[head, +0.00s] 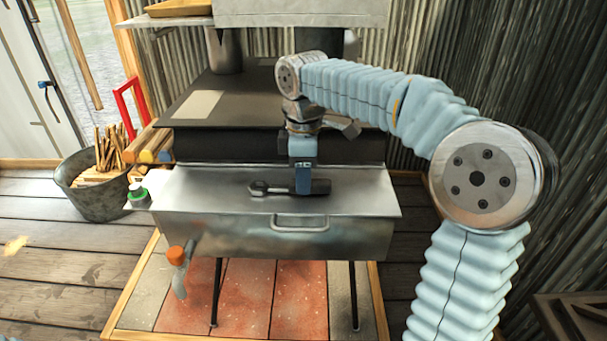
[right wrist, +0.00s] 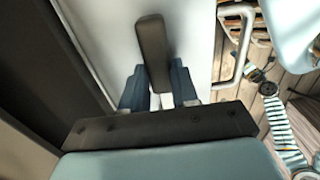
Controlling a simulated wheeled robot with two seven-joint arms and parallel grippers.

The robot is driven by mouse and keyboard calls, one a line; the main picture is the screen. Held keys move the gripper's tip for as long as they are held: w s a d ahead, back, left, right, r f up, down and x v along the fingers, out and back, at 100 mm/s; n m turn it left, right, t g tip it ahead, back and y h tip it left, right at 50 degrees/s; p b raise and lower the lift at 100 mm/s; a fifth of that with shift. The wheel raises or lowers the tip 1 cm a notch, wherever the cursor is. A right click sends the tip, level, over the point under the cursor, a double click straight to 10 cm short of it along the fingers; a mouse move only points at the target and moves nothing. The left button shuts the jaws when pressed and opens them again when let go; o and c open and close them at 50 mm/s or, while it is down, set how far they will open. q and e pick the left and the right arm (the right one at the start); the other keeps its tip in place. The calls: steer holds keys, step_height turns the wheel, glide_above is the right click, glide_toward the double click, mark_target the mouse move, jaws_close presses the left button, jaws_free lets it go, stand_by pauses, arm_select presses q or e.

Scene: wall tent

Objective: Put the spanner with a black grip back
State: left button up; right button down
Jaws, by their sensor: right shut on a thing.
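The spanner with a black grip (head: 320,187) lies level, on or just above the steel lid of the tank (head: 215,185) at the front of the stove; I cannot tell if it touches. Its bright jaw end points left. My right gripper (head: 303,182) reaches down from above and is shut on it near the middle. In the right wrist view the black grip (right wrist: 152,50) sticks out past the two blue fingers of my right gripper (right wrist: 158,88), over the pale lid. The jaw end is hidden there.
The dark stove top (head: 245,95) rises behind the lid. A front handle (head: 300,222), a green-capped fitting (head: 138,195) and an orange-knobbed tap (head: 177,256) stick out from the tank. A bucket of kindling (head: 95,190) stands at left. The lid left of the spanner is bare.

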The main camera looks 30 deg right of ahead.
stand_by(0.5)
steer(key=c, duration=0.8)
jaws_free()
steer(key=shift+f, duration=0.1)
step_height(320, 180, up, 14)
steer(key=p, duration=0.3)
steer(key=shift+f, duration=0.1)
